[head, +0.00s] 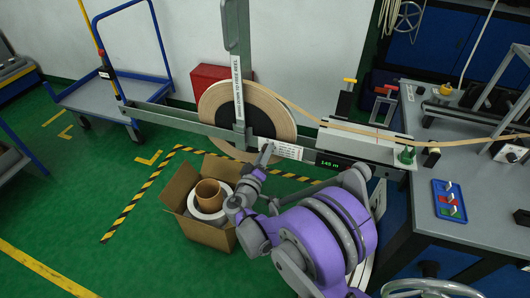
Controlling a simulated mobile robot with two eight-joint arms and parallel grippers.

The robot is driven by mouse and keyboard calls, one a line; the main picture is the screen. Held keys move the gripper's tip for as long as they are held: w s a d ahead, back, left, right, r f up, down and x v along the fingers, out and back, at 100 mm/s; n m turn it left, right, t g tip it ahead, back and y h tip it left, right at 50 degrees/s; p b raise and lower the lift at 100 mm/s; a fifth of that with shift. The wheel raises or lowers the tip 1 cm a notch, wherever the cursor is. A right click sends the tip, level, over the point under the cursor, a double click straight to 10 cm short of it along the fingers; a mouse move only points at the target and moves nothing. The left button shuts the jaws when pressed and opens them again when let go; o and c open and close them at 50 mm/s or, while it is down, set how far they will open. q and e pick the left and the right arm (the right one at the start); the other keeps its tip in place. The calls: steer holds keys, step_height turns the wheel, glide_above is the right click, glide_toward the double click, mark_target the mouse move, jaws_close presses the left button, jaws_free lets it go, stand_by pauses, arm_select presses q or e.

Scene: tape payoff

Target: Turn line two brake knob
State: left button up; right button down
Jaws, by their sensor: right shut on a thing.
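My right gripper (263,158) reaches up from my purple arm to the front bar of the payoff, just below the large tape reel (217,103). It is shut on a small dark part at the bar, which I take to be the brake knob. The jaws cover most of it, so its turn angle cannot be read. The reel of pale tape stands upright behind the grey upright post (237,30). A green-lit display (333,164) sits on the bar to the right of the gripper. My left gripper is not in view.
An open cardboard box (185,210) with rolls stands on the floor beside my arm. A blue tray (449,201) lies on the grey bench at right. A blue cart (120,90) stands at the back left.

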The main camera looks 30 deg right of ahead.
steer(key=shift+m, duration=1.2)
steer(key=c, duration=0.6)
jaws_free()
steer(key=shift+o, duration=0.2)
steer(key=shift+a, duration=0.1)
steer(key=v, duration=1)
steer(key=shift+s+a+p, duration=0.2)
steer(key=shift+s+p, duration=0.15)
steer(key=shift+p, duration=0.1)
